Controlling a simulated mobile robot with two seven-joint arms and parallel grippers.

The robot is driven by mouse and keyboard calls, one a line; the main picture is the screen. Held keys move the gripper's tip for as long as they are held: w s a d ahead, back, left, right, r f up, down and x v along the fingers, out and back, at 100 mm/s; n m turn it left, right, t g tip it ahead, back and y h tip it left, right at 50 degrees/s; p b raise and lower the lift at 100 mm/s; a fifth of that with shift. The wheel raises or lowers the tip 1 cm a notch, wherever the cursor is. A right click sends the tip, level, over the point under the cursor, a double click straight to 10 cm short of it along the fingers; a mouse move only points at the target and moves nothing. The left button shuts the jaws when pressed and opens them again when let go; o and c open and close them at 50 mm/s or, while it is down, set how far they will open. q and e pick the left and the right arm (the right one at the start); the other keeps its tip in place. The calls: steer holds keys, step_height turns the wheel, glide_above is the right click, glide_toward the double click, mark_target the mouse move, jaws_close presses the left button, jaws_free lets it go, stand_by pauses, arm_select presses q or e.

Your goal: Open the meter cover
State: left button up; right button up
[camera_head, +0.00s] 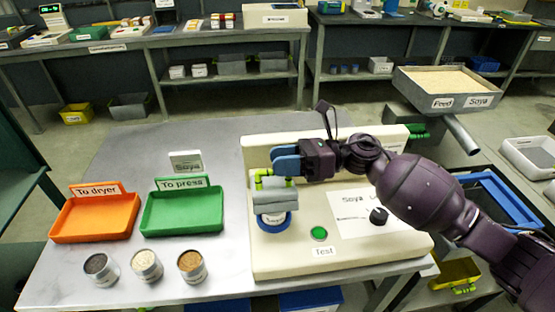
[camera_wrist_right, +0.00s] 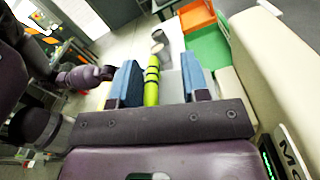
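The meter (camera_head: 330,258) is a cream unit on the table with a green button, a black knob and a "Soya" card. At its left side sits a grey cover (camera_head: 275,197) with a green bar handle (camera_head: 258,180). The cover is down over a white part with a blue ring (camera_head: 264,224). My right gripper (camera_head: 287,161) is at the handle. In the right wrist view its blue fingers (camera_wrist_right: 160,85) are apart, with the green bar (camera_wrist_right: 151,88) between them and a gap visible on the right. My left gripper is not seen; a purple arm link of mine shows in the wrist view.
An orange tray (camera_head: 95,237) and a green tray (camera_head: 182,231) stand left of the meter. Three sample cups, dark (camera_head: 101,270), pale (camera_head: 146,265) and brown (camera_head: 191,266), stand along the front. A feed bin (camera_head: 428,101) is at the back right.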

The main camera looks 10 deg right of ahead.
steer(key=d+b, duration=0.1)
steer(key=d, duration=0.9)
